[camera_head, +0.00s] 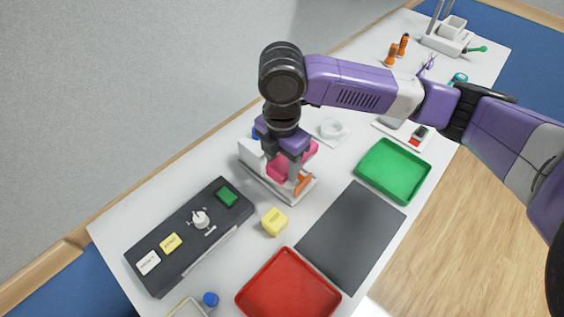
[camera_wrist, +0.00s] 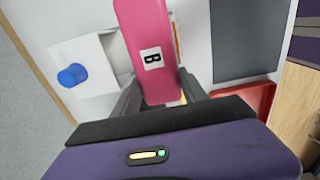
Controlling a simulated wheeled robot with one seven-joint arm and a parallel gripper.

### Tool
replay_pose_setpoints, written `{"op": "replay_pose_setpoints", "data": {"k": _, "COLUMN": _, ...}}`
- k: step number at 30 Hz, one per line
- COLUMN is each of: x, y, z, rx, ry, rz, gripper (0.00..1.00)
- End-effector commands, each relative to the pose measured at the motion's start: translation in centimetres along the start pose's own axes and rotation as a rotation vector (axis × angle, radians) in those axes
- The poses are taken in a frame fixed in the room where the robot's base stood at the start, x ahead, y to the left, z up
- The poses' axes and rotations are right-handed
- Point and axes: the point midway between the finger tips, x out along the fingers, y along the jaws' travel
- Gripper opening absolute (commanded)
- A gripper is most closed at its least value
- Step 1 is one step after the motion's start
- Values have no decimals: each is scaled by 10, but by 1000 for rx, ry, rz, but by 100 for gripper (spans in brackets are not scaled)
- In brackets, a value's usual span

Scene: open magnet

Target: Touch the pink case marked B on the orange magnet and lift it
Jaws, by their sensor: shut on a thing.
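The pink case marked B (camera_wrist: 142,30) lies between the two fingers of my gripper (camera_wrist: 160,95) in the wrist view, with the B label facing the camera. In the head view the pink case (camera_head: 278,169) is partly hidden by my gripper (camera_head: 286,172), which is shut on it from above. An orange part (camera_head: 302,184), which may be the orange magnet, shows beside the case on a white stand (camera_head: 255,166). A sliver of orange also shows along the case's edge in the wrist view. I cannot tell whether the case touches the stand.
A yellow cube (camera_head: 274,222) sits just in front of the stand. A dark control box (camera_head: 190,235) is at the left, a red tray (camera_head: 288,284) in front, a dark mat (camera_head: 351,235) and a green tray (camera_head: 393,170) to the right. A white round thing (camera_head: 332,129) is behind.

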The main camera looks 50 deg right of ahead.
Motion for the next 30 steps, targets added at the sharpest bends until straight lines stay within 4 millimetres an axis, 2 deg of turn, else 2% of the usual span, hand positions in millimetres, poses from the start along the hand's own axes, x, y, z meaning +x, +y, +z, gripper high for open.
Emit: {"op": "replay_pose_setpoints", "data": {"k": 30, "x": 9, "y": 0, "z": 0, "rx": 0, "ry": 0, "rz": 0, "gripper": 7}}
